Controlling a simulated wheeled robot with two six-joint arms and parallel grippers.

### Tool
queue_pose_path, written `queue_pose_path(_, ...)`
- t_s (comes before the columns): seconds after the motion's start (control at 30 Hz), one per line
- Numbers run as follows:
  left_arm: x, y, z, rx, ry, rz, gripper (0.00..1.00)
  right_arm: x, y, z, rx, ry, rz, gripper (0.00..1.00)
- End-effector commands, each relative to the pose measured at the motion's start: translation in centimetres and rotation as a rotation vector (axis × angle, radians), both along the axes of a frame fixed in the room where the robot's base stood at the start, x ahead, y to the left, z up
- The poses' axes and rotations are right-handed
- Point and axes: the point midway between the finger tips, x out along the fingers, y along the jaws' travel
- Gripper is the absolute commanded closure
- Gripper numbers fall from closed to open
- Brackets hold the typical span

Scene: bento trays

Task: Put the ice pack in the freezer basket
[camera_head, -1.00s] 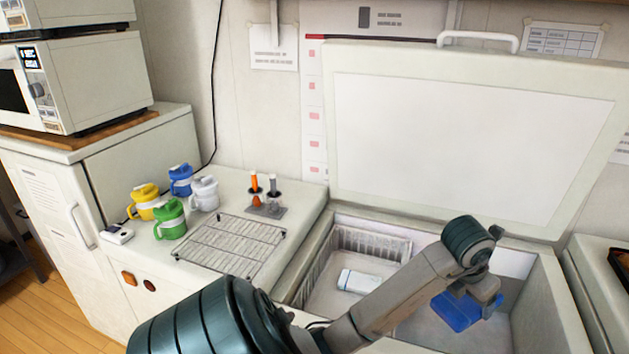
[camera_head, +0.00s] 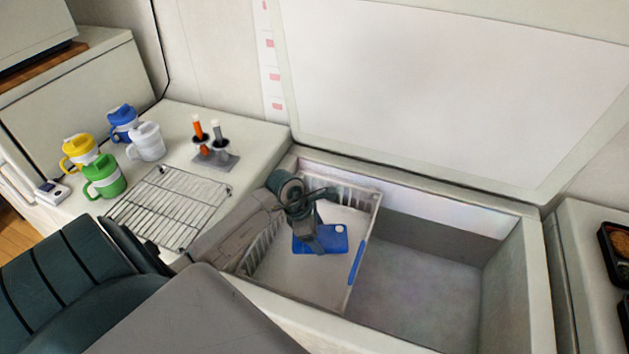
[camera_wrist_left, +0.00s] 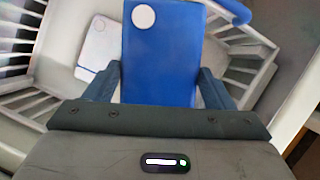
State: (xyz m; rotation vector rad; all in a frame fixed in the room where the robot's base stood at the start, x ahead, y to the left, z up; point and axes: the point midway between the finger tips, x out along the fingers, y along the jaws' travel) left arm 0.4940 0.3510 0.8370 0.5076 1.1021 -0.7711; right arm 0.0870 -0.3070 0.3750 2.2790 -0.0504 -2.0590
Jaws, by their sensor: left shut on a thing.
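The blue ice pack (camera_head: 332,238) is in my left gripper (camera_head: 318,246), above the white wire freezer basket (camera_head: 362,190). In the left wrist view the blue pack (camera_wrist_left: 163,50), with a white round spot, sits between the two fingers of my left gripper (camera_wrist_left: 160,85). The basket's slatted wall (camera_wrist_left: 35,110) surrounds the space below it. A white pack (camera_wrist_left: 97,48) lies on the basket floor and is mostly hidden in the head view. The basket hangs at the left end of the open chest freezer (camera_head: 420,290). My right gripper is not in view.
The raised freezer lid (camera_head: 450,90) stands behind. The freezer's right part is empty. On the left counter are a wire rack (camera_head: 170,205), several mugs (camera_head: 105,177) and a stand with an orange and a grey handled tool (camera_head: 215,158). A dark food tray (camera_head: 615,245) is at right.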

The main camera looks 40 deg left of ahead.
Motion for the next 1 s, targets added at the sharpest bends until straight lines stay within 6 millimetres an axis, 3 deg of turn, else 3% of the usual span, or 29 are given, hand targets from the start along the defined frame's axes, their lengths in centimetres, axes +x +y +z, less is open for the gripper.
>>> queue_pose_path(0.13, -3.4, 0.8, -3.7, -0.002, 0.006, -0.204, 0.6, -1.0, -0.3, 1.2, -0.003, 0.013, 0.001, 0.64)
queue_pose_path(0.33, -6.1, 1.5, -6.6, -0.001, -0.001, -0.358, 0.6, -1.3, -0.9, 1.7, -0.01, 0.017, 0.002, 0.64)
queue_pose_path(0.7, -6.7, 1.6, -12.0, 0.0, -0.004, -0.391, 0.6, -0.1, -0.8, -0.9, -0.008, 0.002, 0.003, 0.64)
queue_pose_path(0.87, -6.6, 1.6, -13.3, 0.0, -0.004, -0.391, 0.6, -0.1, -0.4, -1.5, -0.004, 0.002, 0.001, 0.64)
queue_pose_path(1.0, -6.6, 1.6, -15.8, -0.001, -0.003, -0.39, 0.6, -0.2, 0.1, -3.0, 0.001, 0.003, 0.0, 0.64)
